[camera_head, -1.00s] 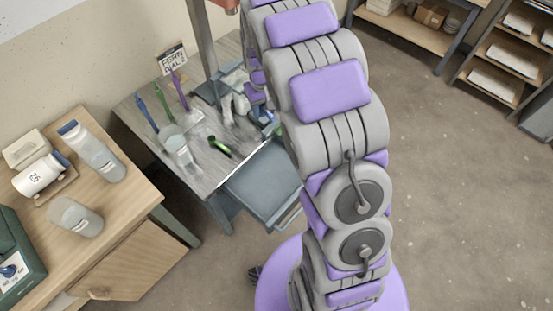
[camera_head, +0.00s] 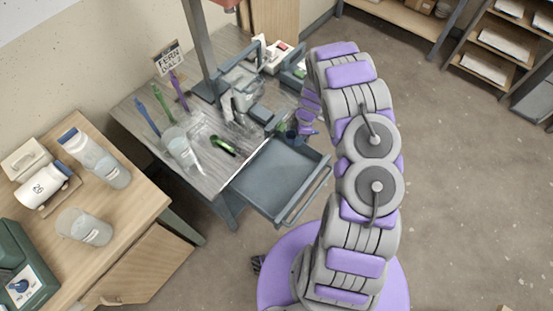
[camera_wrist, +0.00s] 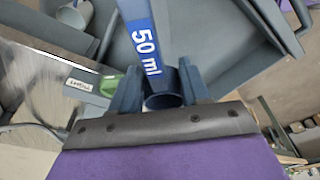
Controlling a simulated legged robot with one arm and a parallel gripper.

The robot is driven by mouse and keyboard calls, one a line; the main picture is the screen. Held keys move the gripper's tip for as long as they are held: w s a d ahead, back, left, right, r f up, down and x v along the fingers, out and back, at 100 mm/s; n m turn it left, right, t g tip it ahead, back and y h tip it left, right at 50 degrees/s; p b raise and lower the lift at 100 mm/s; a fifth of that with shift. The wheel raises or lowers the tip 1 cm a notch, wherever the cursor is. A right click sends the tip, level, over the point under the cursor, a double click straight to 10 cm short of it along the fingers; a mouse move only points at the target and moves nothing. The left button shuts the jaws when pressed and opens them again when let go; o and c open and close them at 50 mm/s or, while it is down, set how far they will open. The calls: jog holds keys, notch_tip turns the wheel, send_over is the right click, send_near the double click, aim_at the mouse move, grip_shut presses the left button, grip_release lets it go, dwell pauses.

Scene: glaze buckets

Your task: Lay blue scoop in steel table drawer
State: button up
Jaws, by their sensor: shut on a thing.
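The blue scoop (camera_wrist: 141,37), marked "50 ml", is between the jaws of my gripper (camera_wrist: 158,88) in the wrist view. My gripper is shut on it. In the head view my gripper (camera_head: 294,134) is by the back right corner of the pulled-out drawer (camera_head: 270,178), and the scoop there is small and mostly hidden. The drawer is open and looks empty in the head view. It also shows behind the scoop in the wrist view (camera_wrist: 232,50). The steel table (camera_head: 205,172) is left of the drawer.
A green-handled tool (camera_head: 223,146) and a clear beaker (camera_head: 181,150) are on the table. Several coloured handles and a sign (camera_head: 169,60) stand along the wall side. A wooden bench (camera_head: 130,215) with bottles is at left.

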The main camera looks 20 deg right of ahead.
notch_tip(320, 180, down, 5)
jog(key=s+n, duration=0.1)
jog(key=n, duration=0.2)
jog(key=n+g+p, duration=0.1)
jog(key=n+g, duration=0.1)
jog(key=n, duration=0.4)
send_over(277, 172)
jog(key=w+d+x, duration=0.1)
jog(key=x, duration=0.5)
jog(key=shift+y, duration=0.3)
jog(key=f+b, duration=0.4)
jog(key=b, duration=0.1)
jog(key=f+b, duration=0.2)
jog(key=b, duration=0.1)
jog(key=shift+w+d+f, duration=0.2)
jog(key=shift+d+f, duration=0.15)
jog(key=shift+f, duration=0.35)
